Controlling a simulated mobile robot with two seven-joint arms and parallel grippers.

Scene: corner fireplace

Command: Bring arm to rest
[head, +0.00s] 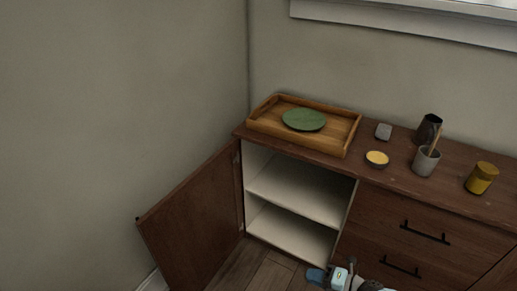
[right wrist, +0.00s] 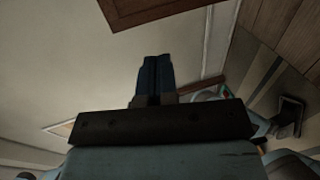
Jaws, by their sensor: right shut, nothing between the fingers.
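My right gripper (head: 317,275) shows at the bottom edge of the head view, low in front of the wooden cabinet (head: 385,225). In the right wrist view my right gripper (right wrist: 157,62) has its dark fingers together, with nothing between them. It is apart from the cabinet's contents and top. My left gripper is not in view. Most of my right arm is cut off by the lower edge of the head view.
The cabinet door (head: 190,222) stands open to the left, with empty white shelves (head: 295,193) inside. On top are a wooden tray (head: 333,142) with a green plate (head: 304,119), a grey cup (head: 426,162), a yellow jar (head: 481,178), a dark pitcher (head: 428,127) and small items.

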